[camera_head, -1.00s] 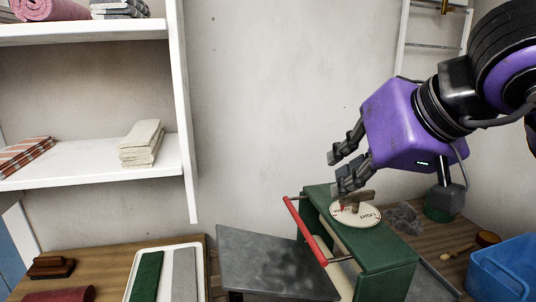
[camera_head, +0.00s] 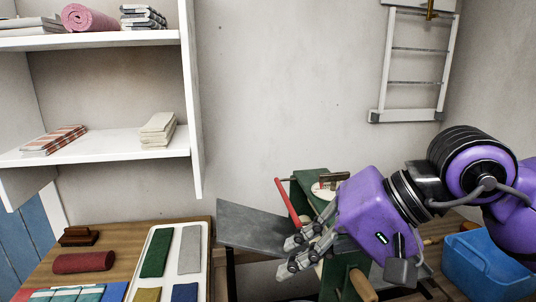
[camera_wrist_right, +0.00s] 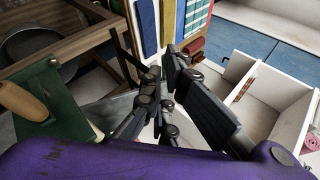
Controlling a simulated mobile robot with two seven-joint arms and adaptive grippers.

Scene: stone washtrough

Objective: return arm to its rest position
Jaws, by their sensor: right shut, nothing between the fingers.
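My right arm is purple and black and comes in from the right in the head view. Its right gripper (camera_head: 287,257) is shut and empty, with its fingers pointing left, in front of the green device (camera_head: 309,178) with a red bar and a round dial. The fingers and purple hand cover much of that device. In the wrist view the dark fingers of the right gripper (camera_wrist_right: 161,65) reach up from the purple hand with nothing held. My left gripper is not in view.
A grey slab (camera_head: 252,226) lies left of the gripper. A tray (camera_head: 207,255) of coloured cloths sits on the wooden table (camera_head: 120,238). White shelves (camera_head: 100,143) stand at upper left, a blue bin (camera_head: 490,265) at right. The wall ahead is bare below a white rack (camera_head: 386,70).

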